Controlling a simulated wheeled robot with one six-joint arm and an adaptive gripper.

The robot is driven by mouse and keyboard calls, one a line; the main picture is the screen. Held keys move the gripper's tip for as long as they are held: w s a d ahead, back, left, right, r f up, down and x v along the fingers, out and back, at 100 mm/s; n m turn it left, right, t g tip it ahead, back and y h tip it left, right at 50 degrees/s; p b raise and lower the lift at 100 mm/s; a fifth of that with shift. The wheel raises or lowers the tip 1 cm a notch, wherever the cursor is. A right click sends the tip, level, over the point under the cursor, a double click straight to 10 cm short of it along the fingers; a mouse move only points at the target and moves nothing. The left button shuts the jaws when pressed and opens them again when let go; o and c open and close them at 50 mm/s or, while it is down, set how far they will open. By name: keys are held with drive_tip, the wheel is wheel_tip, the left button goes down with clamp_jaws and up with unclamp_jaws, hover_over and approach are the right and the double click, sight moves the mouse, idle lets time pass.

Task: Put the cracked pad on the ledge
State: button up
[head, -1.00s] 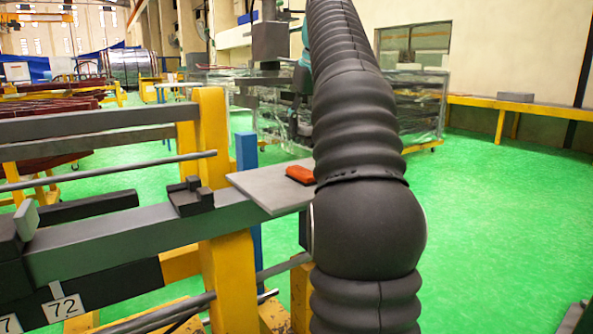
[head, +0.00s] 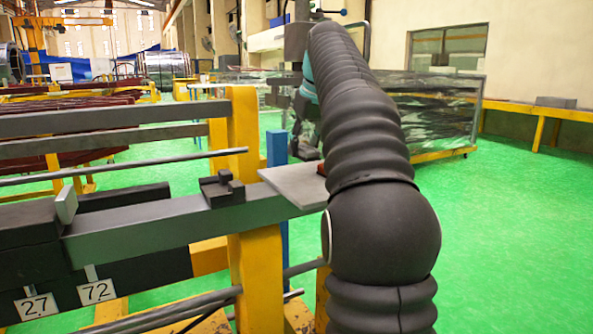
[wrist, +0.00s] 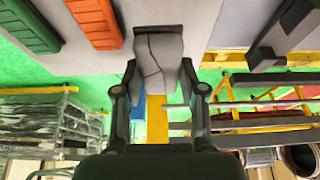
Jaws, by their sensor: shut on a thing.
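In the wrist view my gripper (wrist: 158,82) is shut on a light grey pad (wrist: 158,50) with dark crack lines across its face. The pad sticks out beyond the fingertips toward a flat grey plate, which looks like the ledge; I cannot tell whether they touch. In the head view this plate (head: 288,184) juts from the grey beam, its right side hidden by my arm. An orange pad (wrist: 96,22) and a green pad (wrist: 28,26) lie on the plate in the wrist view. In the head view my gripper is mostly hidden behind my arm.
A dark clamp block (head: 222,188) stands on the grey beam (head: 150,222), left of the plate. A yellow post (head: 243,125) rises close by. Wrapped dark stock (head: 435,105) stands behind my arm. Green floor is open at right.

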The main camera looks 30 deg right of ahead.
sight(296, 178)
drive_tip(key=shift+w+a+f, duration=0.5)
drive_tip(key=shift+w+a, duration=0.1)
drive_tip(key=shift+w, duration=0.05)
drive_tip(key=shift+w+f, duration=0.1)
drive_tip(key=shift+f, duration=0.15)
drive_tip(key=shift+f+b, duration=0.9)
drive_tip(key=shift+f, duration=0.9)
drive_tip(key=shift+f, duration=0.1)
drive_tip(key=o, duration=1.2)
drive_tip(key=shift+c, duration=0.2)
drive_tip(key=p+v, duration=0.3)
drive_tip(key=v, duration=0.8)
drive_tip(key=shift+r+p, duration=0.25)
drive_tip(key=shift+p, duration=0.15)
drive_tip(key=shift+s+r, duration=0.25)
drive_tip(key=shift+r, duration=0.05)
drive_tip(key=shift+a, duration=0.1)
